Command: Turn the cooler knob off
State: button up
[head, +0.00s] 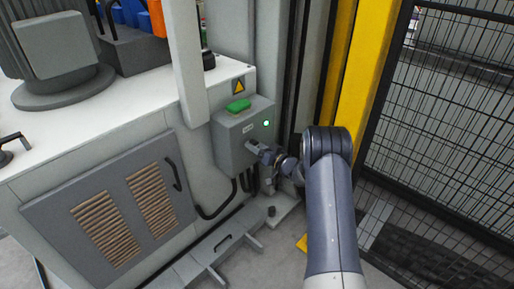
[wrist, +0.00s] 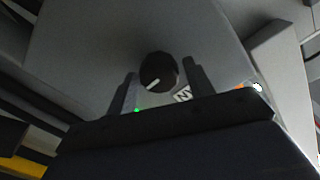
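The cooler knob (wrist: 159,71) shows in the wrist view as a round black dial with a white pointer line, on the face of a grey control box (head: 232,150). The pointer runs toward the lower left in that view. My gripper (head: 256,149) is at the front of the box in the head view, where it hides the knob. In the wrist view my gripper (wrist: 161,74) is open, with one finger on each side of the knob. Gaps show between the fingers and the knob. I cannot tell how far the fingertips are from the panel.
A lit green lamp (head: 266,123) is on the box face, and a green piece (head: 238,105) is on its top. A white label (wrist: 183,95) is near the knob. A vented cabinet (head: 115,205) stands left. A yellow post (head: 365,75) and mesh fence (head: 435,140) stand right.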

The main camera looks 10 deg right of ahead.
jog(key=c, duration=0.7)
jog(key=shift+c, duration=0.2)
jog(key=shift+f+n+b, duration=0.1)
jog(key=shift+n+b, duration=0.3)
jog(key=shift+a+n+y+b, duration=0.1)
jog(key=shift+n+y+b, duration=0.3)
jog(key=shift+n+b, duration=7.25)
jog(key=shift+n+p, duration=1.1)
jog(key=shift+n, duration=0.15)
